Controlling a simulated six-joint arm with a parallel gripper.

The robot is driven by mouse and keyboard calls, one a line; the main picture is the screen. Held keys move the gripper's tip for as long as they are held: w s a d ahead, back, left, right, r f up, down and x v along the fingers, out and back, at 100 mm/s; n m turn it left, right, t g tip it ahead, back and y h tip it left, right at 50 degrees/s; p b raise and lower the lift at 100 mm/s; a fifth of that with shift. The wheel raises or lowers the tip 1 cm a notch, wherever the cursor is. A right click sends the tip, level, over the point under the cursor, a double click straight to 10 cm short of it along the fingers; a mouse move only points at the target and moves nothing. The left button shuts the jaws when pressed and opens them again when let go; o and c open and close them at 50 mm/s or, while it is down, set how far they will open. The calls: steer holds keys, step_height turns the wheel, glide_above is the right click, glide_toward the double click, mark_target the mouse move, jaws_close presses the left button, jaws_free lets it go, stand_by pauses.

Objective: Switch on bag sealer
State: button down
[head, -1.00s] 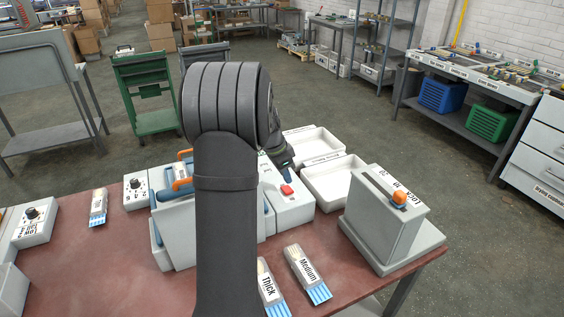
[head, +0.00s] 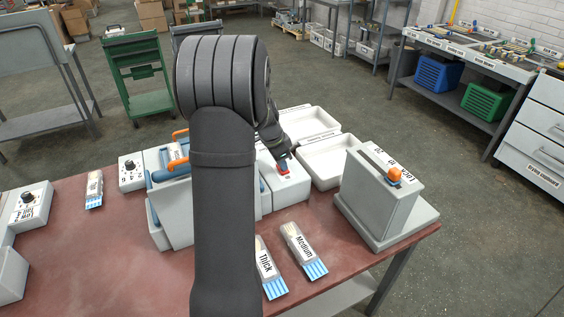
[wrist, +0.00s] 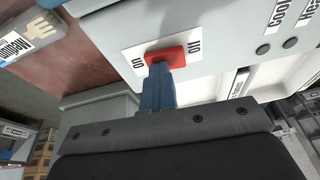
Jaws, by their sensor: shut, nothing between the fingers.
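The bag sealer is a pale grey and white machine on the red-brown table. Its box (head: 292,188) carries a red rocker switch (head: 284,171), which also shows in the wrist view (wrist: 178,56) on a white plate with lettering at both ends. My gripper (head: 283,160) is shut and empty, pointing down at the switch. In the wrist view its blue fingertips (wrist: 160,68) overlap the near edge of the red rocker and seem to touch it. My arm hides part of the machine in the head view.
An orange-handled press part (head: 170,165) stands left of my arm. A grey block with an orange knob (head: 394,174) stands right. White trays (head: 330,160) lie behind the box. Packets marked Medium (head: 300,250) and Thick (head: 268,270) lie in front. A dial box (head: 132,172) sits left.

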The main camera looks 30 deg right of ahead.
steer(key=shift+f, duration=0.15)
steer(key=shift+w, duration=0.75)
steer(key=shift+r, duration=0.55)
steer(key=d+v, duration=0.1)
steer(key=v, duration=1.2)
steer(key=shift+s+r, duration=0.2)
steer(key=shift+r, duration=0.05)
steer(key=shift+f, duration=0.15)
steer(key=x, duration=1)
steer(key=shift+w, duration=0.25)
step_height(320, 180, up, 7)
steer(key=a+g, duration=0.1)
steer(key=a, duration=0.1)
